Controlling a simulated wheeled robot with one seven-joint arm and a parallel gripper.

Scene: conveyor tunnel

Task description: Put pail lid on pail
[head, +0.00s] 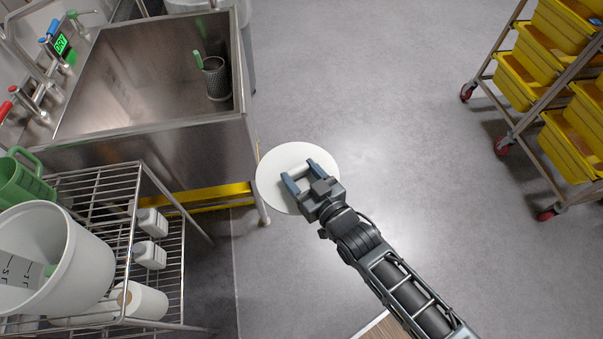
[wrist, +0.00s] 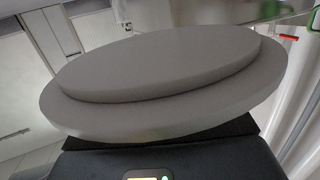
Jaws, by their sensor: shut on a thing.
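The pail lid (head: 272,165) is a white round disc. My gripper (head: 299,171) is shut on the light handle at its middle and holds it over the floor, just right of the sink's front corner. In the wrist view the lid (wrist: 160,65) fills the middle as a pale stepped disc, tilted in the picture, and hides much behind it. A white open pail (head: 90,265) stands upright at the lower left on the wire rack, apart from the lid. A clear marked vessel and something green show inside its mouth.
A steel sink (head: 185,133) holding a dark perforated cup (head: 216,80) lies between the taps and the floor. The wire rack (head: 160,180) carries white bottles (head: 150,254), a paper roll (head: 143,302) and a green jug (head: 22,182). A cart with yellow bins (head: 520,82) stands right; open floor lies between.

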